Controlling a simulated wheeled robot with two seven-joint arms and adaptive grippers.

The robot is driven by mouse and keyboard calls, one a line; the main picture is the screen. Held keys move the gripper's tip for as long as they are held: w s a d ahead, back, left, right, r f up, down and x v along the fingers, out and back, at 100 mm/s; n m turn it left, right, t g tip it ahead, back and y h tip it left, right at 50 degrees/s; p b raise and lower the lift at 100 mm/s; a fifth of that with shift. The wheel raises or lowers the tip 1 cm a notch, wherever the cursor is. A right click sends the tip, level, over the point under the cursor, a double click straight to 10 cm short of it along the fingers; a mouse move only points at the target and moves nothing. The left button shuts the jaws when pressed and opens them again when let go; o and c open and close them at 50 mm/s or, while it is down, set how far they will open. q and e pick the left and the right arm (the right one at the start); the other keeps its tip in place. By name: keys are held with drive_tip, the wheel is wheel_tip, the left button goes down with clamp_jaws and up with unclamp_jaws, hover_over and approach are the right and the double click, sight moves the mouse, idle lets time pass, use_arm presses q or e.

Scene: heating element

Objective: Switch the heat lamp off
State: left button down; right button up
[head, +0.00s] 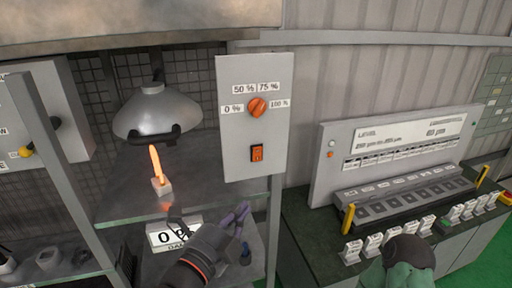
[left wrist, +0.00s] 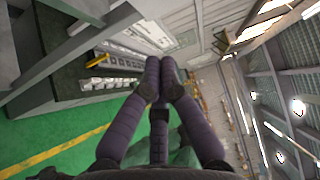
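The heat lamp (head: 157,112) is a grey dome hanging over a shelf at the left in the head view. A light grey control panel (head: 232,135) stands right of it. It carries an orange knob (head: 257,107) among labels from 0 % to 100 %; its exact setting is hard to read. Below the knob is an orange rocker switch (head: 257,153) in a black frame; I cannot tell its position. My left gripper (head: 243,209) is below the panel, apart from the switch. In the left wrist view its purple fingers (left wrist: 160,62) meet at the tips, with nothing between them.
A glowing orange rod (head: 156,163) stands on a small block on the glass shelf (head: 115,205) under the lamp. A bench (head: 300,215) with a level panel (head: 330,180) and several small white blocks is at the right.

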sight(255, 159)
use_arm(q)
drive_tip(key=shift+m+t, duration=0.5)
drive_tip(key=shift+m, duration=0.1)
drive_tip(key=r, duration=0.2)
drive_tip(key=s+r, duration=0.1)
drive_tip(key=r, duration=0.1)
drive_tip(key=shift+s+a+r+p, duration=0.1)
drive_tip(key=shift+a+r+p, duration=0.05)
drive_tip(key=shift+p, duration=0.2)
drive_tip(key=shift+w+a+p+x, duration=0.15)
drive_tip(key=shift+a+x, duration=0.2)
drive_tip(key=shift+x, duration=1.8)
drive_tip(key=shift+w+a+p+x, duration=0.15)
drive_tip(key=shift+a+x, duration=0.25)
drive_tip(key=shift+x, duration=1.8)
drive_tip(key=shift+w+a+p+x, duration=0.1)
drive_tip(key=shift+w+a+x, duration=0.2)
drive_tip(key=shift+x, duration=1.85)
drive_tip(key=shift+s+a+r, duration=0.1)
drive_tip(key=shift+r, duration=0.15)
